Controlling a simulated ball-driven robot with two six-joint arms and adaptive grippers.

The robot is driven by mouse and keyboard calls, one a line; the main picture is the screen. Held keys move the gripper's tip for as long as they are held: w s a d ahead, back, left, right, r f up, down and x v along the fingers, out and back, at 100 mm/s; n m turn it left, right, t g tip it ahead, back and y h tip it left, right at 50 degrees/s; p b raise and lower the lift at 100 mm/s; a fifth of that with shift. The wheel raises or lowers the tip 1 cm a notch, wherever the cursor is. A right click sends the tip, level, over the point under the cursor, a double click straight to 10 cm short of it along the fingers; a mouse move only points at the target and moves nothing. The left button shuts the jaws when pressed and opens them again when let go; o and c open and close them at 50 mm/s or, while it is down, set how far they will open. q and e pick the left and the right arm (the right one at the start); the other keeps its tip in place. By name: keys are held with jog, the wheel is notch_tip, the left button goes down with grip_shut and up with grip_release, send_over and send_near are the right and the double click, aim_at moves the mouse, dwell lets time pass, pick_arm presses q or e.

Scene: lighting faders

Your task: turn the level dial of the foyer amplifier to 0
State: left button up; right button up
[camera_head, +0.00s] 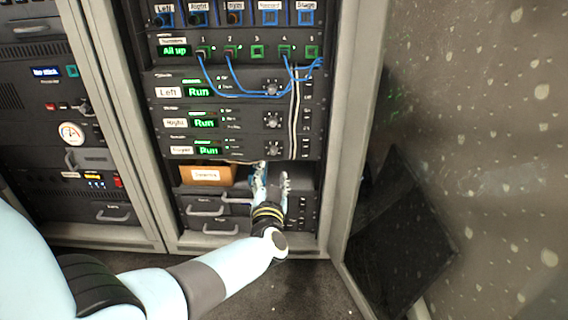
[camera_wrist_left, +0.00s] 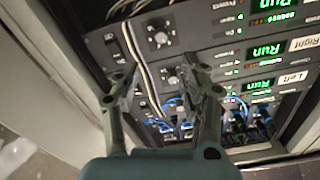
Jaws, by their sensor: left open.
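The foyer amplifier (camera_head: 240,148) is the lowest of three similar units in the rack, with a "Foyer" label and a green "Run" display. Its round dark level dial (camera_head: 274,149) is at the right of its front; in the left wrist view the dial (camera_wrist_left: 158,38) shows beyond the fingers. The dial's setting is too small to read. My left gripper (camera_head: 273,174) is open, its fingers pointing up just below the foyer amplifier. In the wrist view the gripper (camera_wrist_left: 160,77) has nothing visible between its fingers. My right gripper is not in view.
The right amplifier (camera_head: 240,120) and left amplifier (camera_head: 240,90) sit above, with similar dials. Blue patch cables (camera_head: 238,88) loop above, and pale cables (camera_head: 293,105) run down right of the dials. A brown labelled box (camera_head: 206,175) sits left of the gripper, above drawers with handles (camera_head: 221,230).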

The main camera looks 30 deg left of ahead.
aim_at(274, 152)
pick_arm(q)
jog(key=b+x, duration=0.1)
jog(key=x, duration=0.1)
jog(key=b+x, duration=0.1)
jog(key=x, duration=0.3)
jog(key=shift+w+a+f+b, duration=0.1)
jog(key=shift+f+b, duration=0.2)
jog(key=shift+b, duration=0.1)
jog(key=b+x, duration=0.1)
jog(key=x, duration=0.1)
jog(key=shift+w+a+r, duration=0.1)
jog(key=shift+w+a, duration=0.05)
jog(key=shift+w, duration=0.1)
jog(key=shift+w+a+r+b, duration=0.3)
jog(key=shift+w+a, duration=0.1)
jog(key=shift+w, duration=0.3)
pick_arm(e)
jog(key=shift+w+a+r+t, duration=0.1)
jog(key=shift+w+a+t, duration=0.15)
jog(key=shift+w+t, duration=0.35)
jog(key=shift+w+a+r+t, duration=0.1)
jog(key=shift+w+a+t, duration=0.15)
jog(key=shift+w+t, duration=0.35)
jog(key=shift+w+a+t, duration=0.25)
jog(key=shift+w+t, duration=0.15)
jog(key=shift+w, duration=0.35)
pick_arm(q)
grip_shut()
